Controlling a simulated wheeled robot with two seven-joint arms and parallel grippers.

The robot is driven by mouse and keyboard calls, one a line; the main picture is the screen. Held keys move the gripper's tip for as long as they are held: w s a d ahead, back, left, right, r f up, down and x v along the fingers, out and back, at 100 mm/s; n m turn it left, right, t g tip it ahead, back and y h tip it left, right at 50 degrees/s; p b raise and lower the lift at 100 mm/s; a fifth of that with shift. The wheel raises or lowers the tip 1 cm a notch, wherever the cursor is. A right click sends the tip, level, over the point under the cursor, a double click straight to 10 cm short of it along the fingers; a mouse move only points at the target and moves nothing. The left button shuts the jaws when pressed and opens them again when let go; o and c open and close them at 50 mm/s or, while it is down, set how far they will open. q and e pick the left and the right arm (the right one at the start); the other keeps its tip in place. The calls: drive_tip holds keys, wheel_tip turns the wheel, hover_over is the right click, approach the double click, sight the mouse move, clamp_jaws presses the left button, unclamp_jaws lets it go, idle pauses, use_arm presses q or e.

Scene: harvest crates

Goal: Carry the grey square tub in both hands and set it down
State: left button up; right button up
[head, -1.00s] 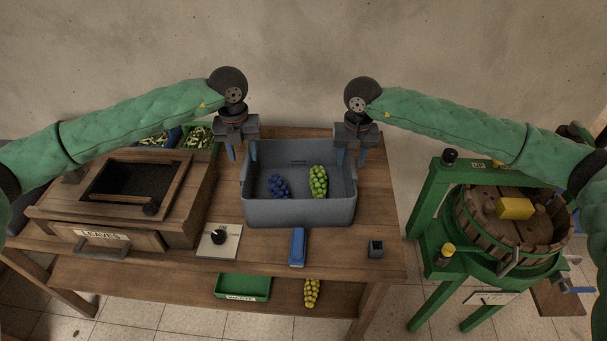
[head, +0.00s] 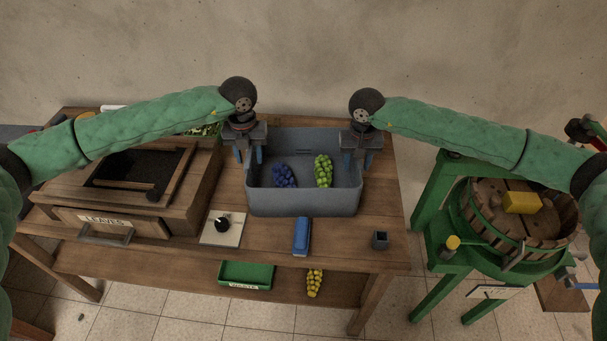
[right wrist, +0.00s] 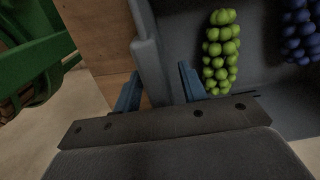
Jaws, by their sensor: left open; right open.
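The grey square tub (head: 303,203) stands on the wooden table, with a bunch of blue grapes (head: 285,175) and a bunch of green grapes (head: 323,170) inside. My left gripper (head: 249,160) is open at the tub's left wall, its fingers pointing down. My right gripper (head: 358,163) is open at the tub's right wall. In the right wrist view, the tub's wall (right wrist: 150,70) lies between the two blue fingers of my right gripper (right wrist: 160,88). One finger is outside the tub and one inside, near the green grapes (right wrist: 221,50).
A wooden box labelled LEAVES (head: 105,219) stands left on the table. A white plate with a black knob (head: 222,226), a blue block (head: 301,236) and a small dark cup (head: 380,240) lie in front of the tub. A green-framed press (head: 440,225) stands to the right.

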use_arm(q)
drive_tip(key=shift+f, duration=1)
use_arm(e)
drive_tip(key=shift+f, duration=1)
use_arm(q)
drive_tip(key=shift+c, duration=0.4)
use_arm(e)
drive_tip(key=shift+c, duration=0.4)
use_arm(q)
clamp_jaws()
use_arm(e)
clamp_jaws()
drive_tip(key=shift+r, duration=0.1)
